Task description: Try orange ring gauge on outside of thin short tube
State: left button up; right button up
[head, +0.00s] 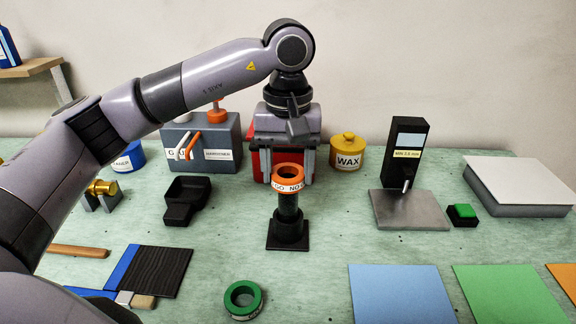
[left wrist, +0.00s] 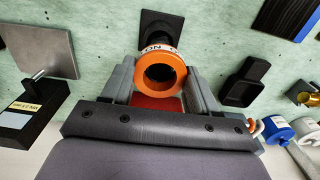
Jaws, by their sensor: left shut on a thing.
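The orange ring gauge (head: 288,173), with a white label, is held between the fingers of my left gripper (left wrist: 161,80). It also shows in the left wrist view (left wrist: 163,88). My left gripper hangs down over the middle of the bench, its fingers partly hidden behind the ring in the head view. Directly below the ring in the head view stands a dark upright tube (head: 289,207) on a black square stand (head: 288,241). The ring is at the tube's top end; I cannot tell whether it is just above or around it. My right gripper is not in view.
A green ring gauge (head: 243,299) lies at the front. A black tray (head: 187,200) is to the left and a thickness gauge (head: 409,165) on a metal plate to the right. A red box (head: 257,163) and yellow wax pot (head: 347,153) stand behind. Coloured mats (head: 400,294) lie front right.

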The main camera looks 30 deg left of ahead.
pick_arm(q)
jog(key=shift+f, duration=0.15)
dwell(0.3)
jog(key=shift+r+p, duration=1.45)
jog(key=shift+r, duration=0.65)
